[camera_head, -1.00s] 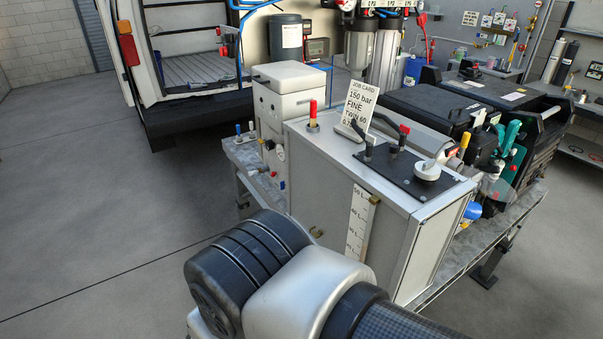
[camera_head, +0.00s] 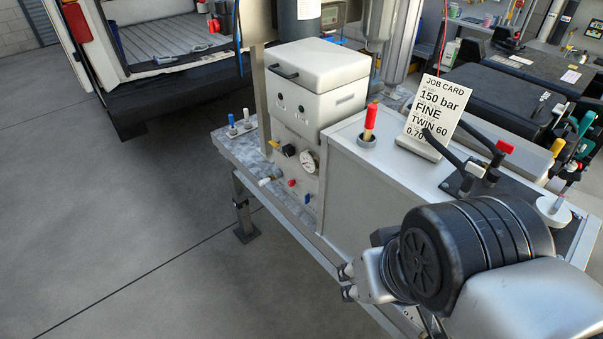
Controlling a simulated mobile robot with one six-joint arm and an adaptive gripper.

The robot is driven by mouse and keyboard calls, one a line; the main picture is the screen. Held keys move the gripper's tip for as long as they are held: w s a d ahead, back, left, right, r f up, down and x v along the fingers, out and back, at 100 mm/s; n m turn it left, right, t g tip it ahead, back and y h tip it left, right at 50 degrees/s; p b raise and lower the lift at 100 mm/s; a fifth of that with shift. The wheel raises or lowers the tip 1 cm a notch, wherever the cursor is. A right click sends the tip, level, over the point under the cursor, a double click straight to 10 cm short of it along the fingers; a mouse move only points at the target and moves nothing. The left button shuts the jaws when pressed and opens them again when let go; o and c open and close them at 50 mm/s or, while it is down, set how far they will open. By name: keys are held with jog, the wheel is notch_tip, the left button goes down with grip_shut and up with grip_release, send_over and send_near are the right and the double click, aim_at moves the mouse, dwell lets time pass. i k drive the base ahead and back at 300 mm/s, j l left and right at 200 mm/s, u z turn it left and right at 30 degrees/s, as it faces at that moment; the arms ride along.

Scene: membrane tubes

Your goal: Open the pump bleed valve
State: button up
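The pump unit (camera_head: 310,90) is a pale grey box with a control panel on the bench at centre left. Its panel carries a round gauge (camera_head: 309,161), a black knob (camera_head: 288,150), a small red fitting (camera_head: 292,183), a small blue fitting (camera_head: 308,197) and a pale handle (camera_head: 270,180). I cannot tell which of these is the bleed valve. My gripper (camera_head: 346,281) is at lower centre, right of and below the panel and apart from it. Its two fingertips look spread, one above the other, with nothing seen between them. My wrist hides part of the grey tank.
The grey tank (camera_head: 345,185) stands right of the pump, with a red-handled fitting (camera_head: 370,122), a job card (camera_head: 432,112) and black levers (camera_head: 478,150) on top. Blue- and white-topped fittings (camera_head: 232,124) stand at the bench's left end. The floor (camera_head: 120,230) at left is clear.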

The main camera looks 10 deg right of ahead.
aim_at(274, 144)
jog(key=i+j+z, duration=0.2)
jog(key=i+j, duration=0.75)
jog(key=i, duration=0.15)
